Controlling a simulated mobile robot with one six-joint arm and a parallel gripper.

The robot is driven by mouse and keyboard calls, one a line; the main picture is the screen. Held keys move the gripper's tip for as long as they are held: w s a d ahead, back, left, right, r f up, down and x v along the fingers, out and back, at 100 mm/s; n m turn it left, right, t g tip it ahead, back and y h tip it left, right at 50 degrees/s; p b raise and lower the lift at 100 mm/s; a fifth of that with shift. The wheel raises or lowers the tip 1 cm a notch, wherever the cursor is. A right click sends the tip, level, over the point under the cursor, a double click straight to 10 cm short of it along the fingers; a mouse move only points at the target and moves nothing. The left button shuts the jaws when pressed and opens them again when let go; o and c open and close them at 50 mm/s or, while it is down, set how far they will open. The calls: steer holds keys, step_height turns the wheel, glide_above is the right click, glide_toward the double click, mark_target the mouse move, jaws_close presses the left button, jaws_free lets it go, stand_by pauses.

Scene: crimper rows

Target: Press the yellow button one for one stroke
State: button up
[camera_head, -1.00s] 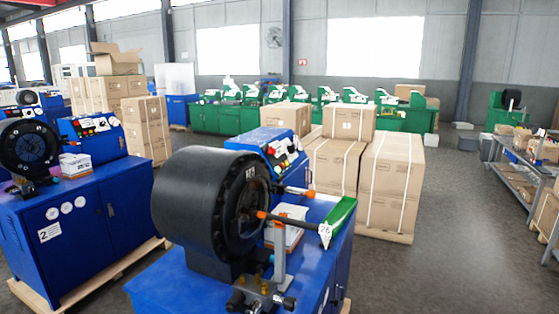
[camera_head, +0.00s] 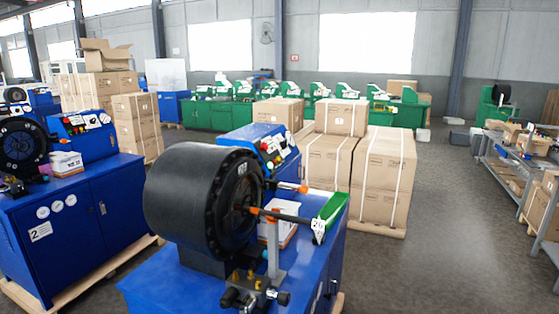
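The nearest blue crimper (camera_head: 190,285) has a large black round die head (camera_head: 195,198) facing right. Behind the head stands its sloped blue control panel (camera_head: 270,145) with a row of small red, pale and dark buttons. A yellow button cannot be picked out clearly at this size, and part of the panel is hidden by the black head. A second blue crimper (camera_head: 70,225), marked 2, stands at the left with its own button panel (camera_head: 85,122). My gripper is not in view.
Strapped cartons (camera_head: 382,178) stand behind the crimper. Green machines (camera_head: 210,115) line the back. The grey floor (camera_head: 450,230) is clear at right, before a shelf bench (camera_head: 510,175).

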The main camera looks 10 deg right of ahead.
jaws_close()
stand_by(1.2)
